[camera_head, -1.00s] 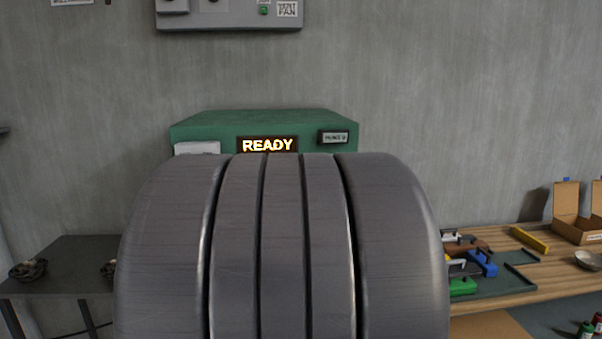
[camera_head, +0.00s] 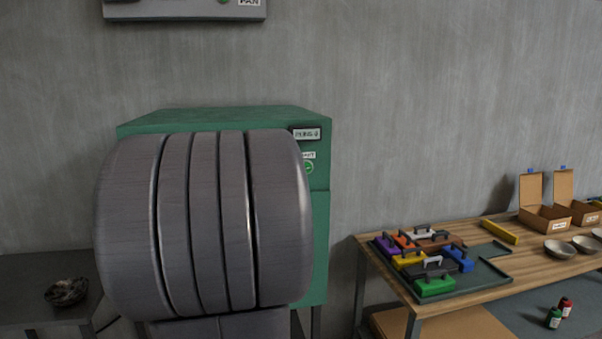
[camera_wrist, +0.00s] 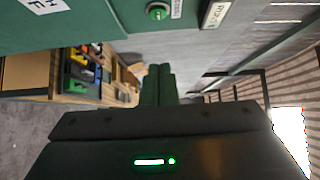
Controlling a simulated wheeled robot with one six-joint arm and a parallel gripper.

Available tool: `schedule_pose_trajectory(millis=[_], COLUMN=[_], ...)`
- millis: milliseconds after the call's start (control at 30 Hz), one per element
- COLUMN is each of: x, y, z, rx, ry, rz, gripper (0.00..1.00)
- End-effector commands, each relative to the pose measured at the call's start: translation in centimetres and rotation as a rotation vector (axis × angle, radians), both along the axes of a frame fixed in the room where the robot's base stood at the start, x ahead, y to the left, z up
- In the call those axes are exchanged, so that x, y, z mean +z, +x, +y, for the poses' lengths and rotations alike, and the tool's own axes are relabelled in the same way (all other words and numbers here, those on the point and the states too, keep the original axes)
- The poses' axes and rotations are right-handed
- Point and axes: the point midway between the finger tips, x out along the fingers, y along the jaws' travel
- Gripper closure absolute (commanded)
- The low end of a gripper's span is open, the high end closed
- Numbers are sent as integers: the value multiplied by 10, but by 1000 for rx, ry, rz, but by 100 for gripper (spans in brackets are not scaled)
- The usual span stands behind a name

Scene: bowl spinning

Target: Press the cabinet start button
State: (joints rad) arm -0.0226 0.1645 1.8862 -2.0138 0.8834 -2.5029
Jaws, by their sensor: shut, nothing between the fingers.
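The green cabinet (camera_head: 318,220) stands against the wall in the head view, its front mostly hidden behind my large grey arm. A round green button (camera_head: 308,167) shows on its right front edge, below a white label. The button (camera_wrist: 157,12) also shows at the top edge of the wrist view, beside a white label. My gripper (camera_wrist: 158,72) is shut and empty in the wrist view, its fingers close together. The fingertips appear below the button in that picture and apart from it. My gripper does not show in the head view.
A wooden table (camera_head: 500,283) at right holds a tray (camera_head: 490,281) of coloured toolboxes, open cardboard boxes (camera_head: 543,218) and metal bowls (camera_head: 560,249). A dark table (camera_head: 45,270) with a bowl (camera_head: 66,291) stands at left. A grey wall box (camera_head: 185,10) hangs above the cabinet.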

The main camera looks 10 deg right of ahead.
Motion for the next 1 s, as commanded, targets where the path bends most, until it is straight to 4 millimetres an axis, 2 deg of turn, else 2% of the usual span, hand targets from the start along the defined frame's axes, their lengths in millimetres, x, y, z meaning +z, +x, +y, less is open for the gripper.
schedule_pose_trajectory(millis=[267, 700, 1000], x=[0, 1, 1], y=[10, 77, 108], z=[-11, -73, -67], rx=[-4, -4, 0], ry=[1, 3, 3], rz=[1, 2, -1], gripper=[100, 100, 100])
